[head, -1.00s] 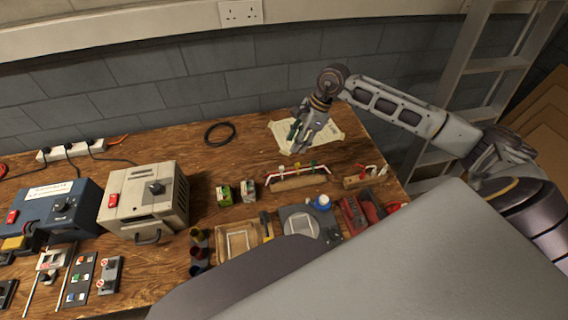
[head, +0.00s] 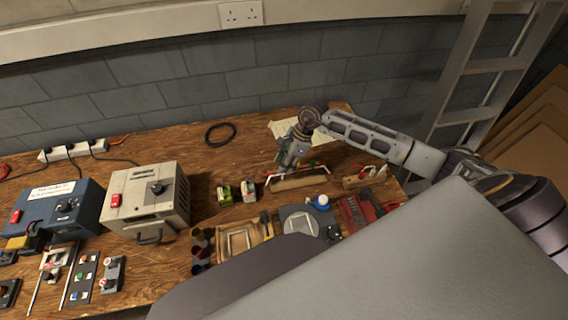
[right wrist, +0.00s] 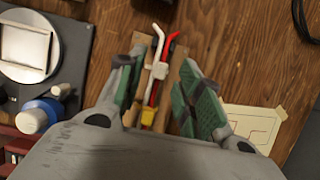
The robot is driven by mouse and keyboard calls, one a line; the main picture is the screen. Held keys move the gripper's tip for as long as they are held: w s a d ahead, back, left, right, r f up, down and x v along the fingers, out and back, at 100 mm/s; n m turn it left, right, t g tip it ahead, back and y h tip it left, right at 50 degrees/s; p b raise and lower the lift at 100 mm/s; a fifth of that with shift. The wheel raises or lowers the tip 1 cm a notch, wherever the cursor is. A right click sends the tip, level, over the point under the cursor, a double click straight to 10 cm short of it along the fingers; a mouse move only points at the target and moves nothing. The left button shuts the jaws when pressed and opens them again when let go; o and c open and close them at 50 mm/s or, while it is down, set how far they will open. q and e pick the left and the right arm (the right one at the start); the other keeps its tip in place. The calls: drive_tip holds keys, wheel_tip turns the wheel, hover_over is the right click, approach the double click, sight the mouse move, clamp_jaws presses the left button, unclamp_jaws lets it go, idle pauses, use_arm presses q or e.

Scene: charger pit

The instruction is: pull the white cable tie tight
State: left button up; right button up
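A wooden block (head: 300,183) lies on the bench with a red cable (right wrist: 155,90) and a white cable along it. In the right wrist view a white tie (right wrist: 160,70) goes around the cables, and a yellow tie (right wrist: 148,116) sits on them nearer my wrist. My right gripper (right wrist: 160,88) is open and empty, its green-padded fingers on either side of the block and cables. In the head view this gripper (head: 290,160) is over the block's left part and hides some of the cables. I cannot tell how tight the white tie is. My left gripper is not in view.
A drawing sheet (head: 283,130) lies behind the block. A grey plate (head: 300,222) with a blue-and-white bottle (head: 320,202) and a red tool (head: 357,214) stand in front. A beige box (head: 146,196) is at left. Bare bench lies around the black cable ring (head: 220,134).

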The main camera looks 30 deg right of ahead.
drive_tip(key=shift+a+f, duration=0.1)
drive_tip(key=shift+f, duration=0.25)
clamp_jaws()
